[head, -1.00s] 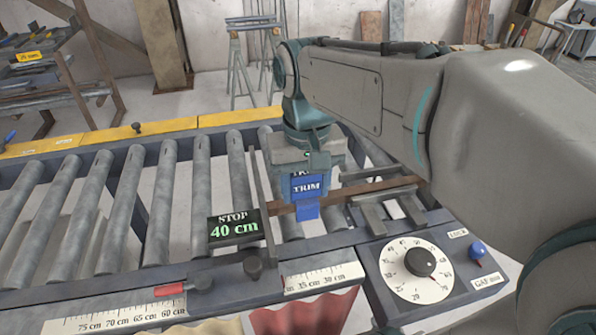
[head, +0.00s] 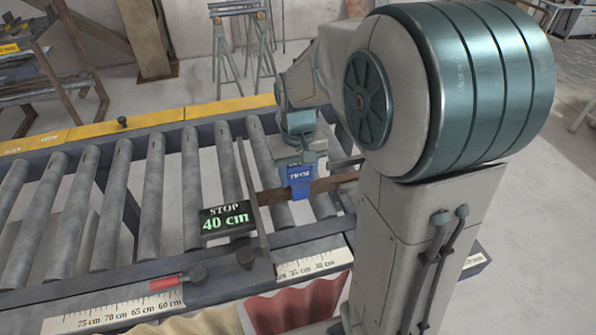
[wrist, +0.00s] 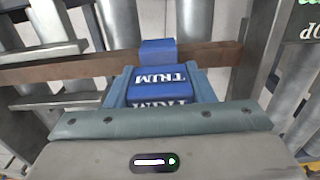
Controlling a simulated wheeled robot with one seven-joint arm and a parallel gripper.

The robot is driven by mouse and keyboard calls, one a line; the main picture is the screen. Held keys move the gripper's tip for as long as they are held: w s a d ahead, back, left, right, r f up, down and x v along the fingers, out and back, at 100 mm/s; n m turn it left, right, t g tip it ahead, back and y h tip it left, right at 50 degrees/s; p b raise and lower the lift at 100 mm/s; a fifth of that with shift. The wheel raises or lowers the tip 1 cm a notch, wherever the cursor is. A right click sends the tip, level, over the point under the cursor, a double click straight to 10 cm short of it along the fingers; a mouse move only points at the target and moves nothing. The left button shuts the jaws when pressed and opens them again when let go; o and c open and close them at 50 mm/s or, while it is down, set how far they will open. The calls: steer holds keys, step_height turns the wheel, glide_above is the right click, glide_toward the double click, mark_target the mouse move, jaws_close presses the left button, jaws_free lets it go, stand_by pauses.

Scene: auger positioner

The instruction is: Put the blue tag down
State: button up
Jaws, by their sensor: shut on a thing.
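The blue tag (head: 300,175), lettered TRIM, is at a brown flat bar (head: 333,183) that lies across the rollers. My gripper (head: 300,164) is above it and shut on it. In the wrist view the tag (wrist: 158,90) sits between my two fingers (wrist: 162,86), its lettering upside down. The tag's far blue end overlaps the bar (wrist: 215,55). I cannot tell whether the tag rests on the bar or is just above it.
A STOP 40 cm display (head: 226,217) and its upright plate (head: 252,195) stand just left of the tag. Rollers (head: 110,200) stretch left. A ruler strip (head: 315,263) runs along the front rail. My arm hides the right side.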

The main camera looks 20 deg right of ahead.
steer(key=shift+f, duration=0.25)
steer(key=shift+f+b, duration=0.5)
steer(key=shift+b, duration=0.05)
steer(key=o, duration=1)
steer(key=shift+c, duration=0.2)
steer(key=shift+r, duration=0.1)
step_height(320, 180, up, 13)
steer(key=shift+f+p, duration=0.1)
steer(key=shift+p, duration=0.25)
steer(key=shift+s, duration=0.3)
steer(key=s+f+t, duration=0.1)
steer(key=s+f, duration=0.2)
steer(key=s, duration=0.4)
steer(key=s+f+t, duration=0.2)
steer(key=s+f, duration=0.1)
steer(key=s, duration=0.4)
steer(key=shift+f, duration=0.35)
